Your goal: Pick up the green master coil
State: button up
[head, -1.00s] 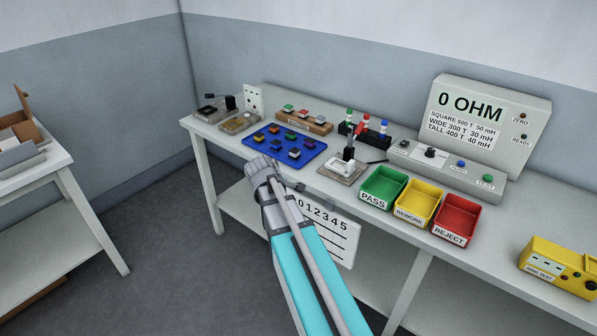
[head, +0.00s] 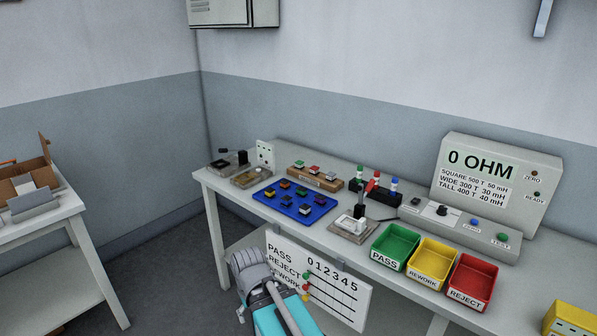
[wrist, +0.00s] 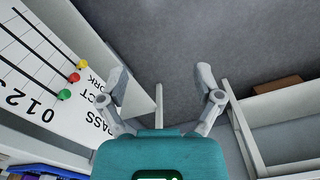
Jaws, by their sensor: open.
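A small coil with a green top (head: 299,163) sits at the left end of a wooden block (head: 310,183) at the back of the bench. A red-topped coil (head: 314,168) and a paler one (head: 331,174) stand beside it. My gripper (head: 249,262) is in front of the bench, low and well apart from the block. In the wrist view my gripper (wrist: 161,82) is open, with nothing between its fingers. The floor shows beyond them. The green coil is not visible in the wrist view.
A blue tray (head: 270,204) with several coils lies in front of the wooden block. A white tally board (head: 345,298) hangs at the bench front, close to my gripper. Green, yellow and red bins (head: 481,302) stand to the right. A side table (head: 75,208) is at left.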

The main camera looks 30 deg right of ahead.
aim_at(300, 164)
jog(key=k, duration=1.35)
jog(key=z, duration=0.4)
jog(key=i, duration=1.9)
jog(key=u, duration=0.5)
